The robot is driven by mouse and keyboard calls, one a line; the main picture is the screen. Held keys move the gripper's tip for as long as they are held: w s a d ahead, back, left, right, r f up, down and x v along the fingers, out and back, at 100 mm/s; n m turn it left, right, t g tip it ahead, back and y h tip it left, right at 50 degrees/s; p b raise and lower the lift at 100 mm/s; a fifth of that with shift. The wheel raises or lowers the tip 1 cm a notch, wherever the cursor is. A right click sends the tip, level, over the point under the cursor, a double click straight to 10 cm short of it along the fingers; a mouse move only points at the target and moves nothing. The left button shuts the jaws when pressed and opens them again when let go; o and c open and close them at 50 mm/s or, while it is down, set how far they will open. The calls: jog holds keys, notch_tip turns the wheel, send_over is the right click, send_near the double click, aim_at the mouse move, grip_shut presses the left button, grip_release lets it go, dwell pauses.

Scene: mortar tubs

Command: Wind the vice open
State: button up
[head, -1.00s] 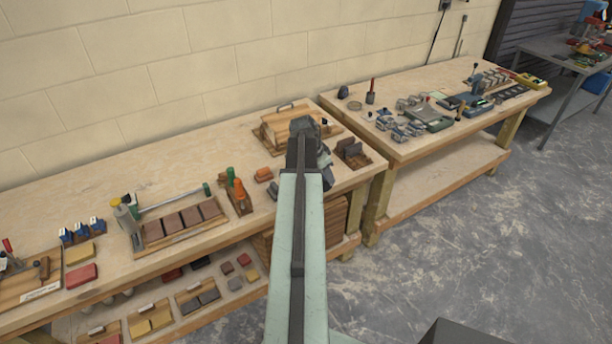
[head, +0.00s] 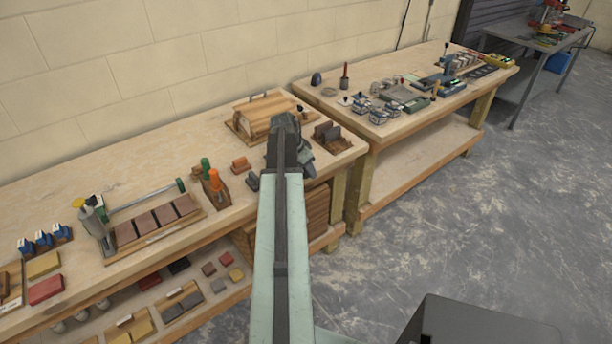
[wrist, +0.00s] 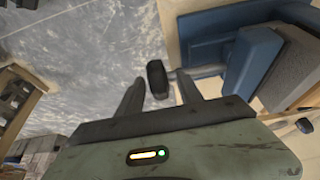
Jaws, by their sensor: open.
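The blue vice (wrist: 207,38) fills the upper right of the wrist view, with a grey block (wrist: 287,68) against it. A thin grey rod leads left from the vice to a black knob (wrist: 157,78). My gripper (wrist: 160,92) is open, with one finger on each side of the knob. I cannot tell whether either finger touches it. In the head view my arm covers most of the vice, and my gripper is not clearly separable from the dark grey shape at the arm's end.
The wooden bench (head: 95,190) carries a rack of screwdrivers (head: 215,185), a wooden board with a rounded block (head: 262,112) and a row of brown tiles (head: 158,218). A second bench (head: 410,125) stands to the right.

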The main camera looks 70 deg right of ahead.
jog(key=shift+c, duration=0.3)
grip_shut()
jog(key=shift+a+f+g+h+b, duration=0.2)
jog(key=shift+g+h+b, duration=0.1)
jog(key=shift+h+b, duration=0.3)
jog(key=shift+r, duration=0.25)
jog(key=shift+o, duration=0.3)
grip_release()
jog(key=shift+d, duration=0.1)
